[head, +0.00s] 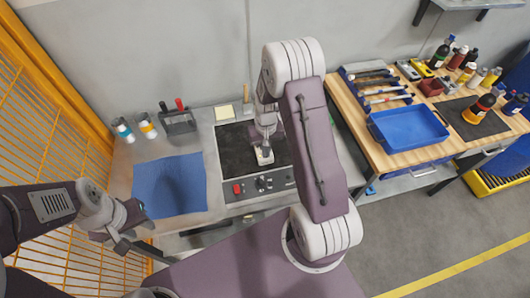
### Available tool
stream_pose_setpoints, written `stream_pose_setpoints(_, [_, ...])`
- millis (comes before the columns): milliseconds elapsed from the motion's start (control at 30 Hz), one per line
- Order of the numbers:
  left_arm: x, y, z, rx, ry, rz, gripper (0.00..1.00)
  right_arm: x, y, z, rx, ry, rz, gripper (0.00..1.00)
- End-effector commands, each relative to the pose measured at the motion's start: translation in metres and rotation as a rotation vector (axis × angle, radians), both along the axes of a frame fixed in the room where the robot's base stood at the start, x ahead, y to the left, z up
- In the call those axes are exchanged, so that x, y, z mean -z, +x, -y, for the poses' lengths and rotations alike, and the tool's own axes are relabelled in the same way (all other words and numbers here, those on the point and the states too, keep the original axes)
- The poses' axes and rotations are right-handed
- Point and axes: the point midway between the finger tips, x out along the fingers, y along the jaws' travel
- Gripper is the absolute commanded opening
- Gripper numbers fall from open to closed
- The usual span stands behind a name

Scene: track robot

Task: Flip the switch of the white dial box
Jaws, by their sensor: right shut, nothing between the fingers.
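A small white box (264,157), which looks like the dial box, sits on the dark mat (232,155) of the grey workbench. My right gripper (265,146) points down at its far side, shut and empty. It hides part of the box, and I cannot tell whether it touches it. The switch and dial are too small to make out. My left gripper (127,226) hangs at the lower left, near the bench's front left corner and far from the box. Its finger opening is unclear.
A control panel with a red button (238,188) and knobs lies in front of the mat. A blue cloth (170,186) covers the bench's left part. Bottles (146,125) and a tool holder (178,121) stand behind. A wooden table with a blue tray (408,128) is at right.

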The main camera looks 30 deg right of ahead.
Motion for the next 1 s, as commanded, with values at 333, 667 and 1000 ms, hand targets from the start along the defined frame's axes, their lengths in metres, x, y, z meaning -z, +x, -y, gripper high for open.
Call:
stream_pose_setpoints(333, [-0.036, 0.000, 0.000, 0.000, 0.000, 0.000, 0.36, -0.040, 0.000, 0.000, 0.000, 0.000, 0.001, 0.00])
stream_pose_setpoints(667, [-0.060, 0.000, 0.000, 0.000, 0.000, 0.000, 0.36, -0.068, 0.000, 0.000, 0.000, 0.000, 0.000, 0.00])
stream_pose_setpoints(1000, [-0.058, 0.000, 0.000, 0.000, 0.000, 0.000, 0.36, -0.065, 0.000, 0.000, 0.000, 0.000, 0.001, 0.00])
